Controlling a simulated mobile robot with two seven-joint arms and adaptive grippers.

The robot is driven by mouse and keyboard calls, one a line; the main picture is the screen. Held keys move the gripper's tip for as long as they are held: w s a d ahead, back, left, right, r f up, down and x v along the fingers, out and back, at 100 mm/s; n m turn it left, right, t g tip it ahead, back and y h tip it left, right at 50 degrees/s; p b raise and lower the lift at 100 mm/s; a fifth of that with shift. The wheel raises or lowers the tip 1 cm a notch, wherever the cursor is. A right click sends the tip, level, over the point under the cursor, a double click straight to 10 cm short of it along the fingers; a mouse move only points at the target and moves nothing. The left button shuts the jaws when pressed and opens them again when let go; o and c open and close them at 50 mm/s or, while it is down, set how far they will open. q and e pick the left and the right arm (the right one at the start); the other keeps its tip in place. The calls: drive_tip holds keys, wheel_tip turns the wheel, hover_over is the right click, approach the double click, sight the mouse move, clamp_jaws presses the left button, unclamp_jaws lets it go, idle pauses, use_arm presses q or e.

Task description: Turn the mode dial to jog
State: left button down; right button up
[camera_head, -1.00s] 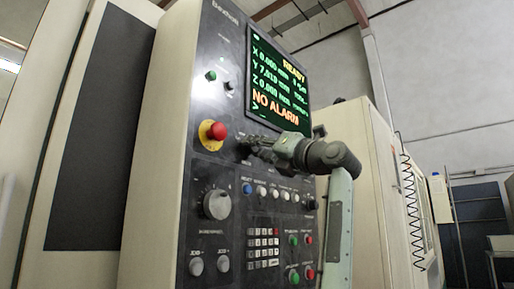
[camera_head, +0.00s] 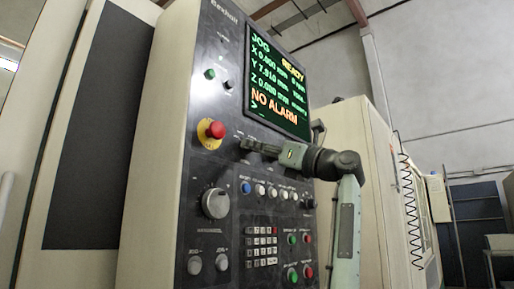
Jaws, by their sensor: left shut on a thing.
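The control panel (camera_head: 228,115) of the machine stands upright in the middle of the view. Its screen (camera_head: 279,82) reads JOG, READY and NO ALARM. My left gripper (camera_head: 246,148) is at the panel face, below the screen and right of the red emergency stop button (camera_head: 215,130). It is shut on the mode dial, which its fingers and body hide, so the dial's pointer cannot be read. My right gripper is not in view.
A large dial (camera_head: 215,203) is lower left on the panel. A row of small buttons (camera_head: 272,192), a keypad (camera_head: 263,246) and two jog knobs (camera_head: 194,265) sit below my gripper. A coiled cable (camera_head: 410,210) hangs at right.

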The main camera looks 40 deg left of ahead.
use_arm(q)
drive_tip(key=c, duration=1.2)
unclamp_jaws()
drive_tip(key=shift+o, duration=0.2)
drive_tip(key=v, duration=1.2)
drive_tip(key=shift+d, duration=0.1)
